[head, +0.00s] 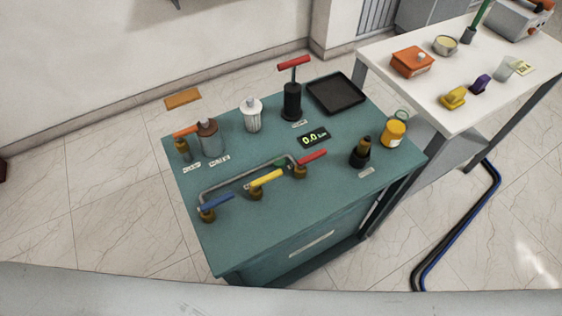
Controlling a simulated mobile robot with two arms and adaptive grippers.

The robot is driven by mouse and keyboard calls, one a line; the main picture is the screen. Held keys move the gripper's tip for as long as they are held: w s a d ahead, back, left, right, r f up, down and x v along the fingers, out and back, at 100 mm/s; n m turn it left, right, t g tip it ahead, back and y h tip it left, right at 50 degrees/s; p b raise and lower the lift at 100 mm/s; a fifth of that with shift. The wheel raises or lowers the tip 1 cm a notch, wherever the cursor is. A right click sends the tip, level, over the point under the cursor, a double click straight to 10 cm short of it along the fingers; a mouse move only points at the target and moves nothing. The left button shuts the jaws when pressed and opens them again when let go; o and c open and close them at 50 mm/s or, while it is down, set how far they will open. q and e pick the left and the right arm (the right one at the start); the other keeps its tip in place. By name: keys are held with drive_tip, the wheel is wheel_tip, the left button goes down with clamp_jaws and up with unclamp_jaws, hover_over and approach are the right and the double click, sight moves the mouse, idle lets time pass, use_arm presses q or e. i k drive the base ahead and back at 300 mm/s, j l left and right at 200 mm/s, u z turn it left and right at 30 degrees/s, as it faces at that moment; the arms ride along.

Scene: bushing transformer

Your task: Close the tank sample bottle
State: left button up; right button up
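No label that I can read names the tank sample bottle. A small dark amber bottle (361,152) stands upright near the right front of the green table, behind a white label. A yellow-orange jar (392,133) stands to its right, with a green ring (401,115) at its back edge. A clear vessel with a brown top (209,138) stands at the table's left. I cannot tell for sure which one is the sample bottle, or whether the amber bottle is capped. Neither of my grippers is in view.
The green table (290,222) also holds blue (217,203), yellow (265,178) and red (312,157) valve levers, a black pump (292,100), a white canister (252,115), a display reading 0.0 (313,138) and a black tray (337,94). A white table (400,93) stands right; hoses (460,232) lie on the floor.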

sight(396, 125)
drive_tip(key=k+j+z, duration=0.25)
drive_tip(key=z, duration=0.2)
drive_tip(key=k+j+z, duration=0.15)
drive_tip(key=k+z, duration=0.2)
drive_tip(key=z, duration=0.15)
